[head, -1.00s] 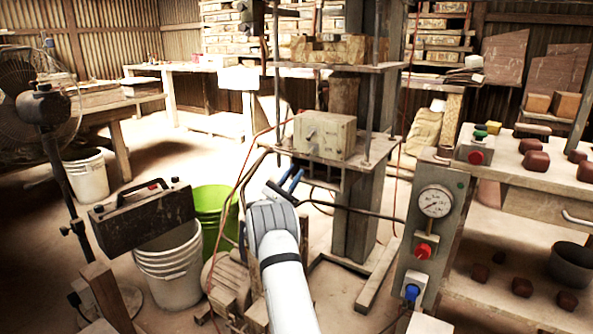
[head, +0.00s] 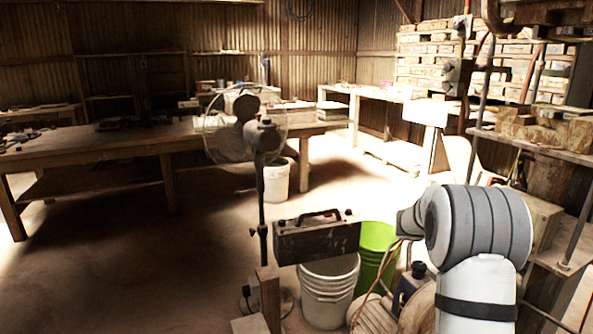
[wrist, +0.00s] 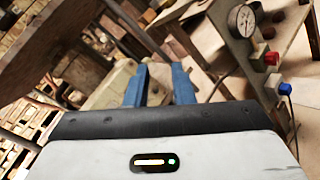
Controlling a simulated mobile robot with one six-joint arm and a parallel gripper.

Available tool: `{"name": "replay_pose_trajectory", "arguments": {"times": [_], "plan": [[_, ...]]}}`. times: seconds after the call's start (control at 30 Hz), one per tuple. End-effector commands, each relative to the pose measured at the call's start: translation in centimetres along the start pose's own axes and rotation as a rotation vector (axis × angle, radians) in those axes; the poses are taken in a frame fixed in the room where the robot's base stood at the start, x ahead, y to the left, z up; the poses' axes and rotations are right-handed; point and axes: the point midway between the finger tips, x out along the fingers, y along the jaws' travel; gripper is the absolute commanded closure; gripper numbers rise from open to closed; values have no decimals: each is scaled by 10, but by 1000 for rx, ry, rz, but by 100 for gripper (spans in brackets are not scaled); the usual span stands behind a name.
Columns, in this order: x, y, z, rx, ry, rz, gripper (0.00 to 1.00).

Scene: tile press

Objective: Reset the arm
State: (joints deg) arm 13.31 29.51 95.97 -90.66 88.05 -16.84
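My gripper (wrist: 159,86) shows in the wrist view as two blue fingers with a gap between them. It is open, and nothing is seen held in the gap. In the head view my arm rises at the lower right, and its gripper end is out of sight. The press (head: 545,145) stands at the right edge of the head view, partly hidden by my arm. In the wrist view a control post with a round gauge (wrist: 243,20), a red knob (wrist: 270,58) and a blue knob (wrist: 285,88) stands right of the fingers, apart from them.
A fan (head: 240,130) on a stand, a dark toolbox (head: 316,238), a white bucket (head: 328,290) and a green bucket (head: 375,250) stand left of my arm. A long wooden table (head: 150,140) is behind. The floor (head: 130,260) at the left is clear.

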Motion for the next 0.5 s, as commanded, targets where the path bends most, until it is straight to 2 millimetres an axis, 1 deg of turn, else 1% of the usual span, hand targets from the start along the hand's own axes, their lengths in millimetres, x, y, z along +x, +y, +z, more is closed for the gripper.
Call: {"name": "replay_pose_trajectory", "arguments": {"times": [0.03,0.17,0.2,0.27,0.3,0.37,0.4,0.47,0.5], "plan": [[-10,1,35,34,65,-58,78],[-39,-27,80,120,243,-230,78],[-50,-37,93,148,297,-283,78],[-68,-51,112,194,377,-367,78],[-80,-61,126,226,429,-421,78],[-100,-76,145,274,506,-506,78],[-113,-85,157,307,555,-565,78],[-134,-99,176,357,628,-651,78],[-149,-108,189,393,675,-712,78]]}}
